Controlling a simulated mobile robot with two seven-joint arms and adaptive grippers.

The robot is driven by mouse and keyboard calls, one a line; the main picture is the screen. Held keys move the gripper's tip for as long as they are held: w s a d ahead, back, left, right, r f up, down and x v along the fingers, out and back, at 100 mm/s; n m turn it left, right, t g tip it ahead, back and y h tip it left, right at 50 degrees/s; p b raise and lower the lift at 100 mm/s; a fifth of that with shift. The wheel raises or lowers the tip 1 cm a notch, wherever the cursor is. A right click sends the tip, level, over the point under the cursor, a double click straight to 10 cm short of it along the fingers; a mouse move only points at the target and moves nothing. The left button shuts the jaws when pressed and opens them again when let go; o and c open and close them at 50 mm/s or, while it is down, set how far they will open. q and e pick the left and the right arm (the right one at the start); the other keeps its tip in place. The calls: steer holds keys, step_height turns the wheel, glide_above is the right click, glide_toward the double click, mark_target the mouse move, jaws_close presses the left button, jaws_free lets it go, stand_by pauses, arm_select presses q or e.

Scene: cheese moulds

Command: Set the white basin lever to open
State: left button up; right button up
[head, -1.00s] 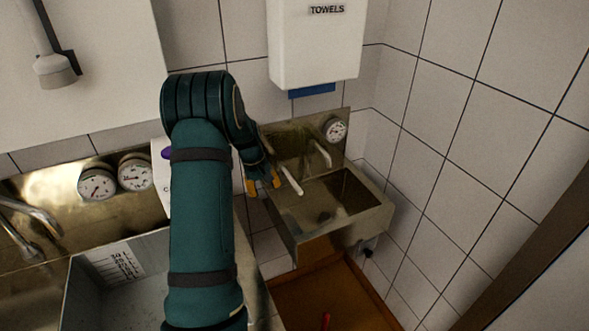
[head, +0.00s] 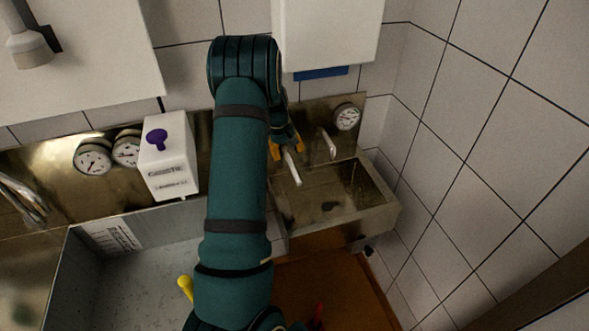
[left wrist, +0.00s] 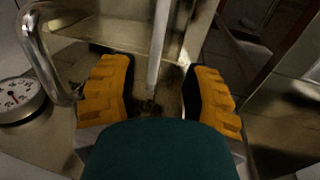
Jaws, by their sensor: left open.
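The white basin lever (head: 292,168) is a slim white bar beside the tap on the small metal basin (head: 376,212). In the left wrist view the lever (left wrist: 158,45) stands between the two yellow fingers, with gaps on both sides. My left gripper (head: 284,148) is open at the upper end of the lever; its fingers partly hide the lever's base. The gripper (left wrist: 158,95) holds nothing. The curved metal tap (head: 328,143) is just right of the lever. My right gripper is not in view.
A round gauge (head: 347,117) sits on the backplate right of the tap. A towel dispenser (head: 325,35) hangs above. A white box with a purple knob (head: 167,165) stands left of my arm. A large metal vat (head: 150,275) is at lower left.

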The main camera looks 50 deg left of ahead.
mark_target(294, 171)
arm_select(q)
steer(key=f, duration=0.3)
steer(key=w+f, duration=0.1)
steer(key=f, duration=0.2)
steer(key=w+f, duration=0.1)
steer(key=f, duration=0.2)
steer(key=shift+d, duration=0.35)
jaws_close()
steer(key=shift+s, duration=0.1)
